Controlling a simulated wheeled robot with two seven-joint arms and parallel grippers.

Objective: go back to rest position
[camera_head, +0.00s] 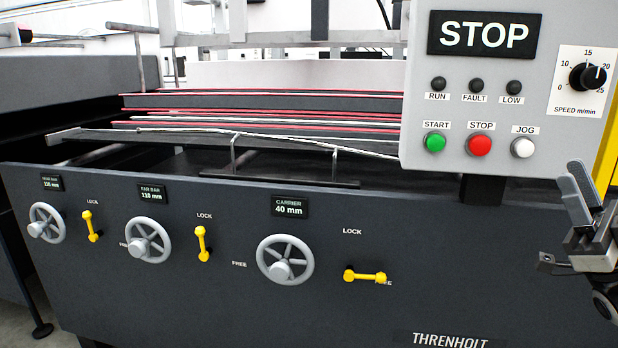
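My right gripper (577,190) shows at the right edge, in front of the machine and below the right end of the control panel. Its two grey fingers point up and lie close together in this view; whether they are open or shut is unclear. I see nothing held between them. My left gripper is not in view.
The dark folder gluer front carries three grey handwheels (285,260). The grey control panel (460,105) overhangs at upper right.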

